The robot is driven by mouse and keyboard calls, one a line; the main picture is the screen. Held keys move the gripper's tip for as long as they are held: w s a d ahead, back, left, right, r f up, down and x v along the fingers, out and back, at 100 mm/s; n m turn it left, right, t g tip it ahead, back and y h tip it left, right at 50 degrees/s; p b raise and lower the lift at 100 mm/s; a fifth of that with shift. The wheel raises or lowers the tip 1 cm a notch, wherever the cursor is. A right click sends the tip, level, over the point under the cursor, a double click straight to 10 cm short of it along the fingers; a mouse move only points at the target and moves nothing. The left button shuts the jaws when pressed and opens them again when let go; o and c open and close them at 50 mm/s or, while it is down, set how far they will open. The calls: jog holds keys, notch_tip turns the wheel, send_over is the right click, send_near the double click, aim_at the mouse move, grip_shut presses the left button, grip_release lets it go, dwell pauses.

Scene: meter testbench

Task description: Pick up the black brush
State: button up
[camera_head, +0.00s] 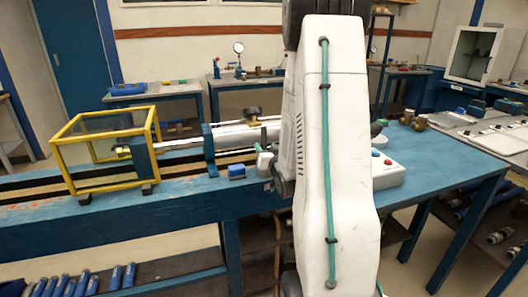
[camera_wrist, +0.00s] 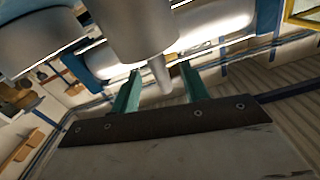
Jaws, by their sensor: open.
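I cannot make out the black brush for certain in either view. My gripper (camera_wrist: 160,70) shows in the wrist view with two teal fingers set apart. A grey cylinder (camera_wrist: 130,25) with a narrower stub comes down from the top of that view, and the stub appears between the fingers. I cannot tell its distance or whether it touches them. In the head view my white arm fills the middle and hides the gripper and part of the bench. A small blue and dark block (camera_head: 237,172) lies on the bench's front edge, left of my arm.
The blue bench (camera_head: 130,212) carries a yellow-framed cage (camera_head: 103,112) and a long silver pipe (camera_head: 240,136). A white control box (camera_head: 387,170) with a red button sits right of my arm. Bare blue tabletop (camera_head: 440,155) lies farther right. Blue cylinders lie below the bench.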

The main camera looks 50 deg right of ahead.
aim_at(265, 145)
jog(key=x, duration=0.5)
jog(key=shift+d, duration=0.15)
grip_shut()
jog(key=shift+r, duration=0.2)
notch_tip(265, 145, up, 10)
jog(key=shift+f, duration=0.1)
dwell(0.4)
